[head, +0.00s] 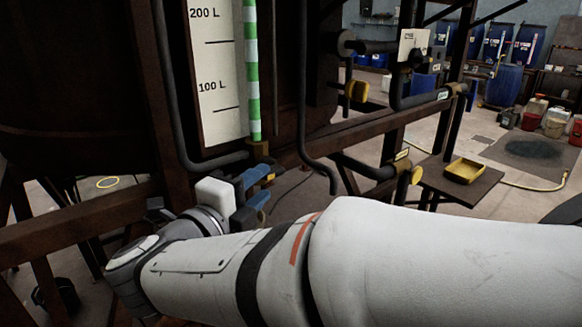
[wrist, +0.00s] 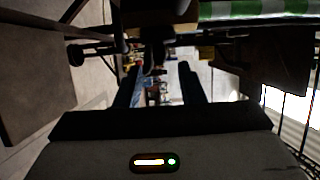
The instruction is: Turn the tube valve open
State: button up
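The green-and-white striped tube (head: 252,75) stands upright beside a scale plate in the head view. Its lower end meets a small brass-coloured fitting (head: 258,149), the tube valve's place. My gripper (head: 262,190) is just below this fitting, with its dark bluish fingers pointing right. A small yellowish part (head: 268,177) shows at the upper finger; I cannot tell whether they touch. In the wrist view my gripper (wrist: 158,80) is open, with a gap between its two dark fingers. The striped tube (wrist: 255,10) crosses the upper right there. The valve handle's position is unclear in the shadow.
A rusty frame beam (head: 350,133) and dark pipes (head: 302,80) stand close around the gripper. Blue drums (head: 502,85) stand at the back.

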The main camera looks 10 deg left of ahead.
aim_at(268, 179)
jog(key=shift+x, duration=2.7)
jog(key=shift+a, duration=0.2)
grip_shut()
jog(key=shift+d, duration=0.15)
jog(key=shift+f, duration=0.1)
